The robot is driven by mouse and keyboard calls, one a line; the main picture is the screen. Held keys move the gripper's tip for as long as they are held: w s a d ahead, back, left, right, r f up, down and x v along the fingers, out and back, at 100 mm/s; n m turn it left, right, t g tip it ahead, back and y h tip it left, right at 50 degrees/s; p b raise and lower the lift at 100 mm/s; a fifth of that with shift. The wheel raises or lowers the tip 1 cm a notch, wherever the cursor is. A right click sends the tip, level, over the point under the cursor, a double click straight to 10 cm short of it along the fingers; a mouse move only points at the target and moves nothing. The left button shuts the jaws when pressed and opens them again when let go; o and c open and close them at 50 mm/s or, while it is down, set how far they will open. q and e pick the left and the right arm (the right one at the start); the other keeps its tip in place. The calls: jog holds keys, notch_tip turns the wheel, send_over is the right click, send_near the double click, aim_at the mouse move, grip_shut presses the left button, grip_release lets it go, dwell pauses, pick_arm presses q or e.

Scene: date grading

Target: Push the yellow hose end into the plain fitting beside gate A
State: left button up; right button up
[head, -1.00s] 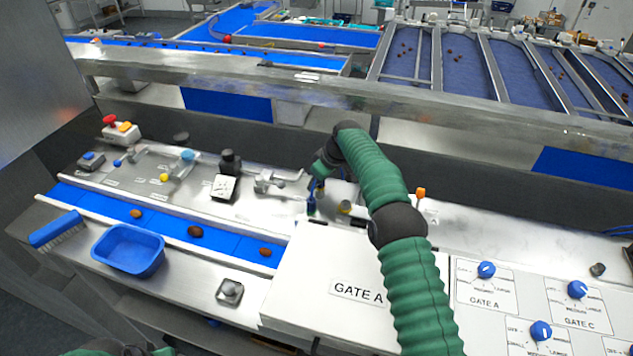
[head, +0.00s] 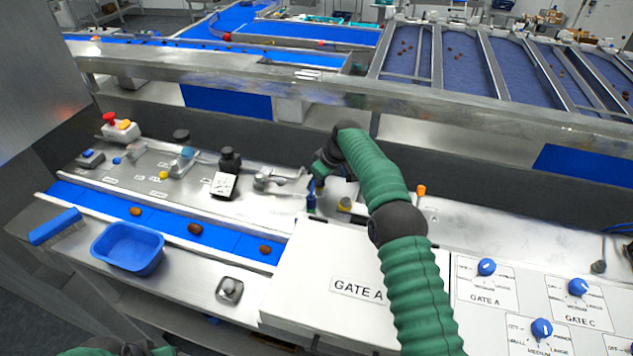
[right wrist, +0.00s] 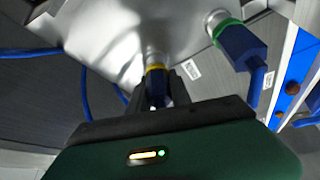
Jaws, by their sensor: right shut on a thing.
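The yellow-banded hose end (right wrist: 156,83) is blue and held between the fingers of my right gripper (right wrist: 158,98) in the right wrist view. Its yellow band meets the mouth of a plain metal fitting (right wrist: 152,56); I cannot tell how deep it sits. A second blue hose end with a green band (right wrist: 238,45) sits at another metal fitting to the right. Of my left arm only a part shows at the bottom edge; its gripper is out of sight.
The blue belt (head: 222,245) carries several dates to the left of the GATE A box. A blue tray (head: 128,248) and a brush (head: 56,227) lie in front. A knob panel (head: 487,290) is at right. A blue hose (right wrist: 255,85) hangs near the gripper.

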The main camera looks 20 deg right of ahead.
jog(key=o, duration=1.2)
notch_tip(320, 180, up, 10)
jog(key=p, duration=0.9)
